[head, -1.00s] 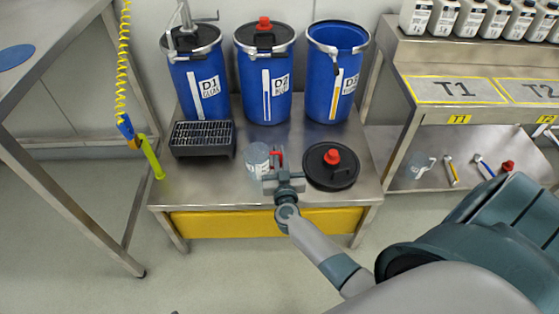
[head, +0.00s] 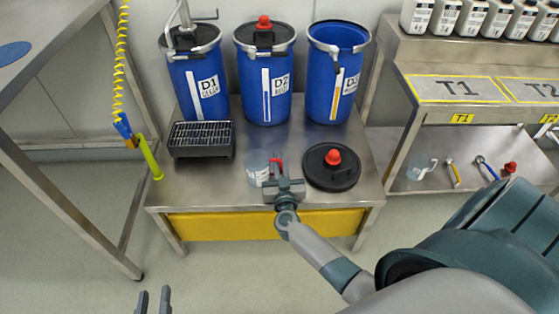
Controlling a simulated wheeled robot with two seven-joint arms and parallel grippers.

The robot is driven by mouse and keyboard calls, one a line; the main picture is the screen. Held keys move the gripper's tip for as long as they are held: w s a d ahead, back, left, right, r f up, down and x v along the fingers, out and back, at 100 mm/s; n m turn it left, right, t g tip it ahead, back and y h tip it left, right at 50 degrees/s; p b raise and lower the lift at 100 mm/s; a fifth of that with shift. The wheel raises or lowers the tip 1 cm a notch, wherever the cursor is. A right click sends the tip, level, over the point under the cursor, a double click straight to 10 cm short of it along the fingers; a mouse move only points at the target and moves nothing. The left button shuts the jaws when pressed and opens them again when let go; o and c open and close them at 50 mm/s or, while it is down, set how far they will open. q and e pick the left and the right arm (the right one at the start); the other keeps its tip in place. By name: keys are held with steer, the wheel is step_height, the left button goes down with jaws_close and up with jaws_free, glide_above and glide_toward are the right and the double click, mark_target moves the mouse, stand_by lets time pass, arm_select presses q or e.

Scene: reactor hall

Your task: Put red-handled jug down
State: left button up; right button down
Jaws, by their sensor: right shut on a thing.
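The clear jug (head: 256,170) with a red handle (head: 277,165) is near the front of the low steel stand (head: 200,190). It looks upright and at the stand's surface, but I cannot tell whether its base touches. My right gripper (head: 281,182) is shut on the red handle, on the jug's right side, and hides part of it. My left gripper (head: 153,300) shows only its fingertips at the bottom edge, apart and empty, away from the stand.
A black lid with a red knob (head: 331,167) lies just right of my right gripper. A black grated tray (head: 200,139) sits left of the jug. Blue drums D1 (head: 195,80), D2 (head: 265,75) and D3 (head: 335,80) stand behind. The stand's front left is clear.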

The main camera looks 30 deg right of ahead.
steer(key=c, duration=1.9)
jaws_free()
steer(key=shift+f, duration=0.1)
arm_select(q)
steer(key=shift+r, duration=0.1)
arm_select(e)
steer(key=shift+o, duration=0.2)
